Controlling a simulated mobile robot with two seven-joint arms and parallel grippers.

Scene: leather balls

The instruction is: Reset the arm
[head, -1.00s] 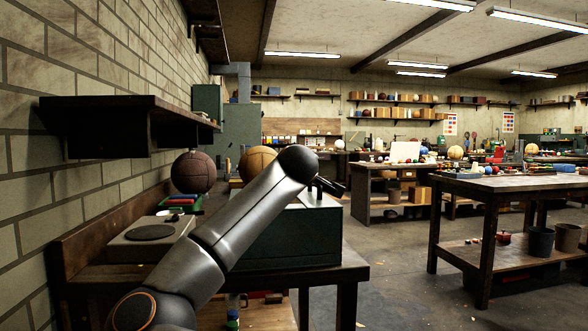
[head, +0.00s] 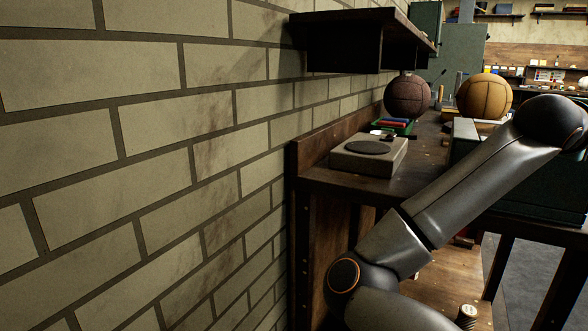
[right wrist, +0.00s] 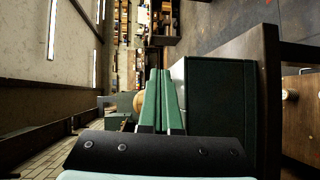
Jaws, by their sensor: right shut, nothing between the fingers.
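My right arm (head: 465,190) rises from the bottom of the head view to the right edge, bent at the elbow. Its far end crosses in front of the workbench, and its gripper lies outside the head view. In the right wrist view my right gripper (right wrist: 160,74) has its two long green fingers together, with nothing held between them. The fingers point past a dark green box (right wrist: 221,100) on their right. My left gripper is in neither view.
A brick wall (head: 150,130) fills the left of the head view. A shelf (head: 370,28) juts out above the workbench. On the bench are a dark ball (head: 407,97), a tan ball (head: 484,97) and a flat grey device (head: 367,157). Grey floor (right wrist: 210,30) shows clear in the wrist view.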

